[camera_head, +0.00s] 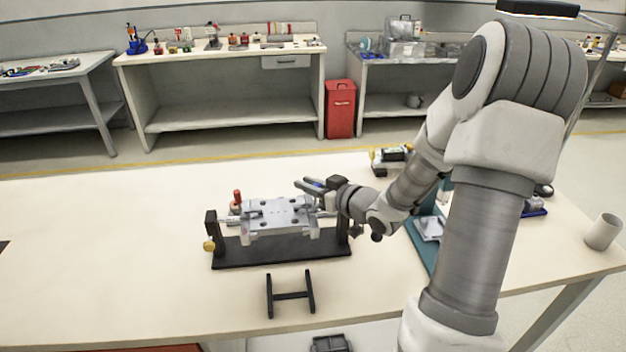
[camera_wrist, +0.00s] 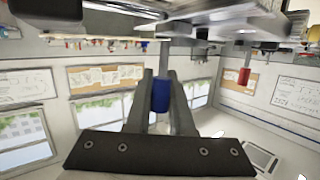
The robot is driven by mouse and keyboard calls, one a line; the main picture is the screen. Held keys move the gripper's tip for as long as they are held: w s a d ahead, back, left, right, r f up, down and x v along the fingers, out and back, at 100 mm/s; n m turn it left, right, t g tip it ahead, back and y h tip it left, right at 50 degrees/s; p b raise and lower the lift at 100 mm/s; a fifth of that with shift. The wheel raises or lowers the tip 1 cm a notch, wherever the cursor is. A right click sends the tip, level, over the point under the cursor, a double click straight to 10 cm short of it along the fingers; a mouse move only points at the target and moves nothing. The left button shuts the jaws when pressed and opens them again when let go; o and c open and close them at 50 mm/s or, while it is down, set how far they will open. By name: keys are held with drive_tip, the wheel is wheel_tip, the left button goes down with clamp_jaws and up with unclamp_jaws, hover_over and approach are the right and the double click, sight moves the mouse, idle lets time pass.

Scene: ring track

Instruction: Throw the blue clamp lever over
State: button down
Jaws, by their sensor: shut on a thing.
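The blue clamp lever (camera_wrist: 161,92) stands between the two dark fingers of my gripper (camera_wrist: 162,88) in the wrist view. My gripper is shut on its blue handle. In the head view my gripper (camera_head: 312,186) is at the right end of the light grey fixture plate (camera_head: 278,214), and only a bit of blue shows between its fingers. A lever with a red handle (camera_head: 237,196) stands upright at the plate's left end. It also shows in the wrist view (camera_wrist: 244,76), at the right.
The plate hangs in a black stand (camera_head: 285,252) with a yellow knob (camera_head: 208,246) at left. A black H-shaped rest (camera_head: 290,295) lies in front. A teal tray (camera_head: 419,250) and a white cup (camera_head: 602,232) are at right. The table's left side is mostly clear.

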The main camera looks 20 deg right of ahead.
drive_tip(key=shift+a+n, duration=0.15)
drive_tip(key=shift+n, duration=0.15)
drive_tip(key=shift+g, duration=0.3)
drive_tip(key=c, duration=0.8)
unclamp_jaws()
drive_tip(key=p+v, duration=0.3)
drive_tip(key=v, duration=1.4)
drive_tip(key=shift+s, duration=0.25)
drive_tip(key=shift+w+f, duration=0.1)
